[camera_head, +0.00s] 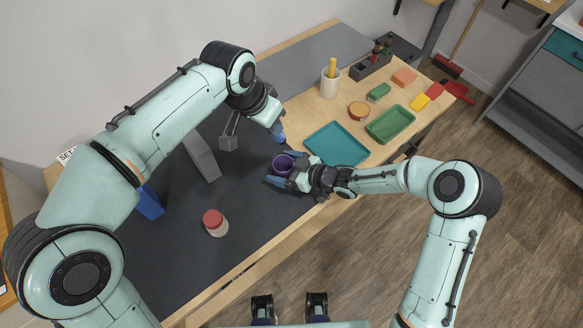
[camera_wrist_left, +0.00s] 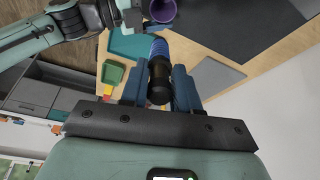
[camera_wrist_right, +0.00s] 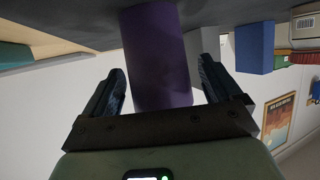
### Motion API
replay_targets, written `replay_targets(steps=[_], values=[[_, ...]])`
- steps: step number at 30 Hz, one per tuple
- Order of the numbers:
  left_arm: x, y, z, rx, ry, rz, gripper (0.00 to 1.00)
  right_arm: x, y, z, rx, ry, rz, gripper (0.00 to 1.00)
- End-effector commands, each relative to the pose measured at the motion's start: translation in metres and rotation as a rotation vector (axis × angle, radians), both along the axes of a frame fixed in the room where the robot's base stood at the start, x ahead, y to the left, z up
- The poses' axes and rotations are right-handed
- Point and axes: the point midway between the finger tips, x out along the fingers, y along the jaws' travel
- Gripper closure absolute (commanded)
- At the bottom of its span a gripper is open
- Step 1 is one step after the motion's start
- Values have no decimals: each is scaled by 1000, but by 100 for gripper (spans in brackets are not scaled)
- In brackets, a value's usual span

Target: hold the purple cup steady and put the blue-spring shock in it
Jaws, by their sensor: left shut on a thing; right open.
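The purple cup (camera_head: 283,164) stands on the dark mat. My right gripper (camera_head: 279,168) is open, with one finger on each side of the cup; in the right wrist view the cup (camera_wrist_right: 157,55) lies between the fingers, with gaps visible beside it. My left gripper (camera_head: 279,134) is shut on the blue-spring shock (camera_wrist_left: 159,48), whose dark end sits between the fingers and whose blue spring points away from the hand. The shock is above and just beyond the cup in the head view, apart from it. The cup's mouth (camera_wrist_left: 161,10) shows at the top of the left wrist view.
A teal tray (camera_head: 337,145) and a green tray (camera_head: 391,124) lie to the right on the wooden table. A white holder (camera_head: 330,85) stands behind them. A grey angled block (camera_head: 201,157), a red-lidded jar (camera_head: 215,222) and a blue block (camera_head: 150,203) are on the left.

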Motion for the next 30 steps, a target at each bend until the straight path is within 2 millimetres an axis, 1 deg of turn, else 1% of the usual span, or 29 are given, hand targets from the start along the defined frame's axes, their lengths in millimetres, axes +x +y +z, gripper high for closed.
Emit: replay_targets(steps=[8,9,11,12,13,19,30], values=[[0,0,0,-1,-1,0,100,1,1,0,0,-1,0,9],[0,0,0,-1,-1,0,100,1,1,0,0,-1,0,22],[0,0,0,-1,-1,0,100,1,1,0,0,-1,0,41],[0,0,0,-1,-1,0,100,1,1,0,0,-1,0,54],[0,0,0,-1,-1,0,100,1,1,0,0,-1,0,63],[0,0,-2,1,1,0,100,1,1,0,0,-1,0,64],[0,0,-28,1,1,0,100,1,1,0,0,-1,0,64]])
